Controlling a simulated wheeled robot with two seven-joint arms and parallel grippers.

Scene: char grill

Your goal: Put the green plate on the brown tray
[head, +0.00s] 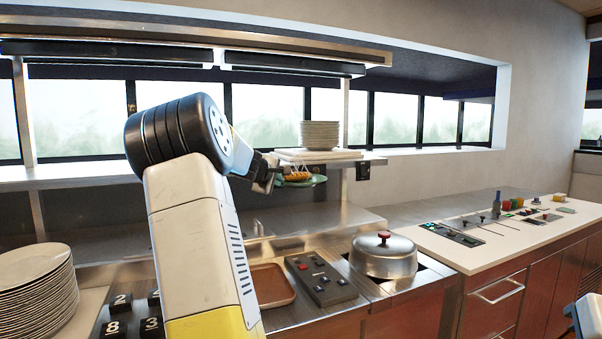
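The green plate (314,181) is up in the air near the pass shelf, with orange-brown food (297,176) on it. My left gripper (276,180) is at the plate's left edge and appears shut on it; the fingertips are small and partly hidden. The brown tray (278,287) lies on the counter below, partly covered by my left arm, and its visible part is empty. The plate is well above and beyond the tray. Only a bit of my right arm shows at the lower right edge; its gripper is out of view.
A dark control panel (320,279) lies right of the tray, and a steel lid with a red knob (384,255) stands beyond it. A plate stack (37,291) stands at left. Another stack (319,135) stands on the shelf. Black number blocks (113,328) sit at lower left.

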